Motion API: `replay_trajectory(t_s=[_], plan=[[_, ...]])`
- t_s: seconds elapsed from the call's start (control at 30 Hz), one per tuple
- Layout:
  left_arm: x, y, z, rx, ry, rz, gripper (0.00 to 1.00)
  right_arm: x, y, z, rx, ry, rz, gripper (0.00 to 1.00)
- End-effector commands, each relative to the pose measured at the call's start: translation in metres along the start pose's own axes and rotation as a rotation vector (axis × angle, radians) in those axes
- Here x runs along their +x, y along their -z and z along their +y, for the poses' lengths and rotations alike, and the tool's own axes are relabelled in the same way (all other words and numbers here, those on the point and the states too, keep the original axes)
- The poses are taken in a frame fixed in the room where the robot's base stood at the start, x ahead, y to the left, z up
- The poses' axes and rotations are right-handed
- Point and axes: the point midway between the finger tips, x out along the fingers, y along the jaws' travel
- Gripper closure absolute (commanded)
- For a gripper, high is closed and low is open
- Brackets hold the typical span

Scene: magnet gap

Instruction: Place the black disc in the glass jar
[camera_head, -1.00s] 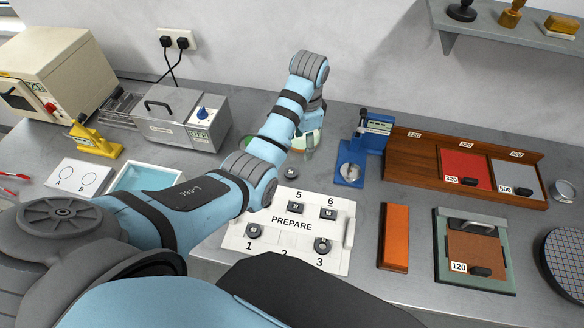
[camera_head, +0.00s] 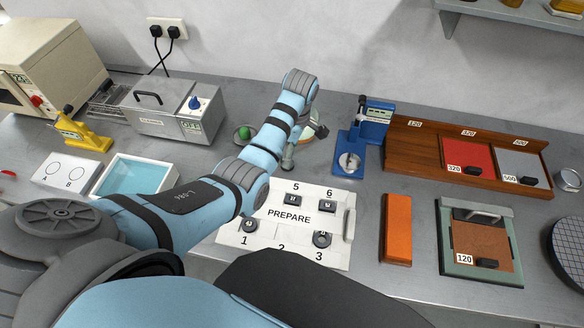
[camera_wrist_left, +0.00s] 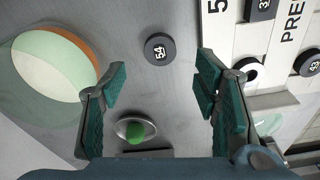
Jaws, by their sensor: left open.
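A black disc marked 54 (camera_wrist_left: 158,48) lies flat on the grey bench, ahead of my left gripper (camera_wrist_left: 165,95) in the wrist view. The gripper is open, its green-padded fingers apart and empty. In the head view my left gripper (camera_head: 288,160) is largely hidden by its arm, and that disc is not clear there. A round, pale green vessel with an orange part (camera_wrist_left: 55,65), seemingly the glass jar, stands beside the disc. It shows partly behind the arm in the head view (camera_head: 312,132). My right gripper is out of view.
The white PREPARE board (camera_head: 285,240) holds several black discs, near the gripper. A small dish with a green ball (camera_wrist_left: 135,128) is close below the fingers. A blue device (camera_head: 362,140) stands right of the jar. A silver cleaner (camera_head: 172,112) stands left.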

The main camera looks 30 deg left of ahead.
Motion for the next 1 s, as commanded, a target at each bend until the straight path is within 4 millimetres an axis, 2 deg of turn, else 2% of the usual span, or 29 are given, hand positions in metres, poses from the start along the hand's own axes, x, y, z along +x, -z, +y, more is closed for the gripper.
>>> replay_trajectory(t_s=[0.27, 0.5, 0.83, 0.87, 1.0], plan=[[0.048, -0.003, 0.003, 0.0, 0.002, 0.0, 0.44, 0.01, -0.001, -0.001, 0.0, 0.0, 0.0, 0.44], [0.052, -0.003, 0.003, 0.001, 0.0, 0.0, 0.44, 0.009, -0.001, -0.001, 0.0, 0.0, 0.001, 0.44], [0.051, -0.004, 0.003, 0.002, 0.001, 0.0, 0.97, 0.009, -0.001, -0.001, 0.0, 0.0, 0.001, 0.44], [0.051, -0.004, 0.003, 0.002, 0.0, 0.0, 1.0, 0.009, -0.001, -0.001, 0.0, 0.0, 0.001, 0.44], [0.051, -0.004, 0.003, 0.002, 0.0, 0.0, 1.0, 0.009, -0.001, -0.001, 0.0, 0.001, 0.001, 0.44]])
